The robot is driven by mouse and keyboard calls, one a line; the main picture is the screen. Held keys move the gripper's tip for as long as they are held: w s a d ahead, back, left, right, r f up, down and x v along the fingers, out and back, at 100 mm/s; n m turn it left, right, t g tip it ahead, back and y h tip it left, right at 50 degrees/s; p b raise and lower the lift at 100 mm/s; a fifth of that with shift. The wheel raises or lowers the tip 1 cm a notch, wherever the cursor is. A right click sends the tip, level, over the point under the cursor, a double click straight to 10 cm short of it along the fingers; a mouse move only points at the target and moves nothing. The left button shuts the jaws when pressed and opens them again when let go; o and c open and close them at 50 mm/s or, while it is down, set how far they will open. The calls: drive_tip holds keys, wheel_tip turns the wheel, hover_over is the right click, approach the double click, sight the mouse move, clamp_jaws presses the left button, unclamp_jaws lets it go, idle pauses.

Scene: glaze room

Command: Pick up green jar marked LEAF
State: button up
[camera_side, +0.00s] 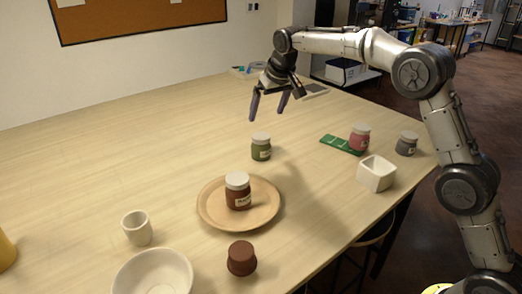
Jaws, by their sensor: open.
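The green jar (261,150) with a white lid stands upright on the table, near the middle of the side view. It bears a pale label that is too small to read. My gripper (268,112) is open and empty, with its two fingers pointing down. In the picture it is above the green jar, and it does not touch it. How far it is from the jar in depth I cannot tell.
A brown jar (238,197) stands on a round tan plate (268,212) in front of the green jar. A pink jar (360,134) is on a green mat (336,145), right. Nearby are a grey jar (406,146) and white square pot (376,180).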

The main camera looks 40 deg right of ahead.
sight(261, 136)
drive_tip(key=x, duration=0.9)
drive_tip(key=s+x, duration=0.1)
drive_tip(key=x, duration=0.4)
drive_tip(key=shift+w+f, duration=0.2)
drive_tip(key=shift+f, duration=0.3)
drive_tip(key=shift+c, duration=0.3)
drive_tip(key=c, duration=1.4)
drive_tip(key=shift+r, duration=0.1)
drive_tip(key=shift+c, duration=0.4)
drive_tip(key=shift+r, duration=0.15)
